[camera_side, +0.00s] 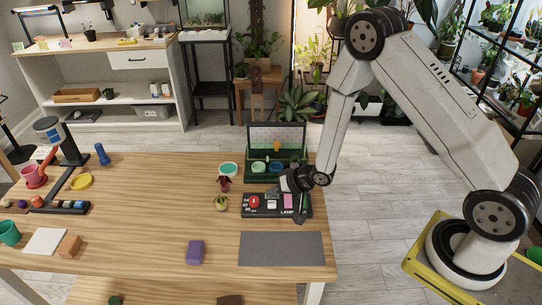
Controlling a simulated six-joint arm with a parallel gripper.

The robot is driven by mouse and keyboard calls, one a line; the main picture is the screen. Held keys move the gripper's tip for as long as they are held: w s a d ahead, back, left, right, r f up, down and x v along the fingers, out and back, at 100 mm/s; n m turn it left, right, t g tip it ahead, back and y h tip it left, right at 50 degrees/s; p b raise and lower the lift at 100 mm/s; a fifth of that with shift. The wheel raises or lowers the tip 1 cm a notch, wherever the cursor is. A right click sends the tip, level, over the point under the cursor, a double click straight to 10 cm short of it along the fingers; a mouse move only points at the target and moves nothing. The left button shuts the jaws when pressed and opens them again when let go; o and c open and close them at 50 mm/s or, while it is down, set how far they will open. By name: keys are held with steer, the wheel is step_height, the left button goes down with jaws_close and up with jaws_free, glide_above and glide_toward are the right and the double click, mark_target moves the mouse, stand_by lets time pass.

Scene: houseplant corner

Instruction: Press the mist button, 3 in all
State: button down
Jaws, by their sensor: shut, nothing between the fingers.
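A dark control panel (264,212) lies near the right end of the wooden table. It carries a round red button (254,202), a pale key (271,203) and a pink piece (288,200) above the letters LAMP. I cannot read which control is the mist button. My gripper (299,217) is shut and empty. It points down at the panel's right part, just right of the pink piece. I cannot tell whether its tips touch the panel. The gripper and wrist hide part of the panel's back right.
A green case (262,178) with an upright lid stands behind the panel. The table's middle is mostly clear.

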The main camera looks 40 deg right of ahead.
mark_target(268, 202)
steer(key=shift+f, duration=0.95)
steer(key=shift+f, duration=0.9)
stand_by(2.6)
steer(key=shift+r, duration=0.95)
steer(key=shift+r, duration=2.5)
steer(key=shift+r, duration=0.1)
